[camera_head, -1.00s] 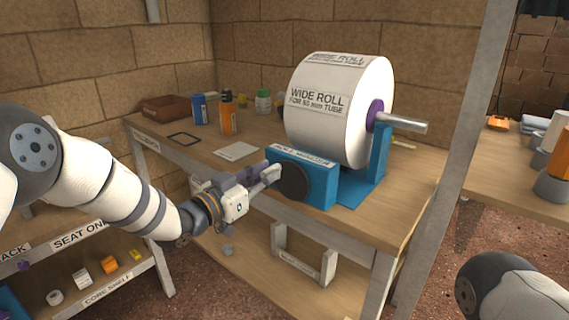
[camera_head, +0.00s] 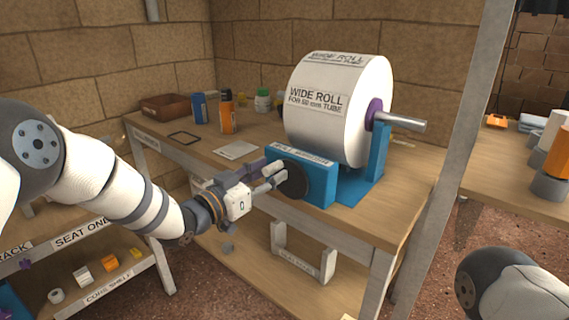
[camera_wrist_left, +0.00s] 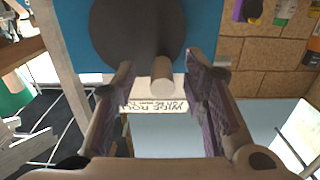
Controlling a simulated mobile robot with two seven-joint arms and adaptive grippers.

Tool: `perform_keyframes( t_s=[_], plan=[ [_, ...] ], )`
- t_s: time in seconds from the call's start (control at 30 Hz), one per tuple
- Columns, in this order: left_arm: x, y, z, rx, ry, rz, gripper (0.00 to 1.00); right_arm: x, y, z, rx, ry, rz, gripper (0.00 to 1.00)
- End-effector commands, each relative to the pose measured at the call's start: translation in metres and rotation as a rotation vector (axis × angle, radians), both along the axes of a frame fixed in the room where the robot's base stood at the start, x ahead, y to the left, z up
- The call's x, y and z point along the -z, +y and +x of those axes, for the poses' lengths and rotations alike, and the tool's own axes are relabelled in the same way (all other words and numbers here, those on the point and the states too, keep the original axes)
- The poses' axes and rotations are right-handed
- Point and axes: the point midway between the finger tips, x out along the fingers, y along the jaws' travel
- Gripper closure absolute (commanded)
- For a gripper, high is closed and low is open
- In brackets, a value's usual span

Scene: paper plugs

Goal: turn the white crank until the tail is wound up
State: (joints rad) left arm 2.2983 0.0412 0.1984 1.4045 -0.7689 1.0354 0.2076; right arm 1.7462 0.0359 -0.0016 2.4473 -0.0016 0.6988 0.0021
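The blue winder box (camera_head: 318,184) stands on the bench below a wide white paper roll (camera_head: 330,128) on a grey shaft. A dark round disc (camera_head: 294,181) is on the box's left face. In the left wrist view the disc (camera_wrist_left: 125,28) carries a pale crank knob (camera_wrist_left: 162,76). My left gripper (camera_head: 271,176) is at the disc with its two fingers apart. In the left wrist view the knob stands between the open fingers (camera_wrist_left: 161,92), with visible gaps on both sides. A loose paper tail cannot be made out. My right gripper is out of view.
Orange (camera_head: 227,113) and blue (camera_head: 199,108) cans, a brown tray (camera_head: 167,106) and a flat pale card (camera_head: 235,150) lie on the bench behind my left gripper. A grey post (camera_head: 450,130) stands right of the roll. A shelf with small items is at lower left.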

Motion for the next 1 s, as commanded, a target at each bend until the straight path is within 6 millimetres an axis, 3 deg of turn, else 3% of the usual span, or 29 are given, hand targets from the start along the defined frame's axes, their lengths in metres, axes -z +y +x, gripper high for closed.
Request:
perform_keyframes(
  t_s=[0.5,1.0],
  plan=[
    [-0.005,0.027,-0.032,-0.002,-0.004,-0.001,0.6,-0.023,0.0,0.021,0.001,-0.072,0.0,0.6],
    [-0.001,0.029,-0.035,-0.001,-0.001,-0.001,0.6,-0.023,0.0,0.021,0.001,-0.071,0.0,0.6]
  ],
)
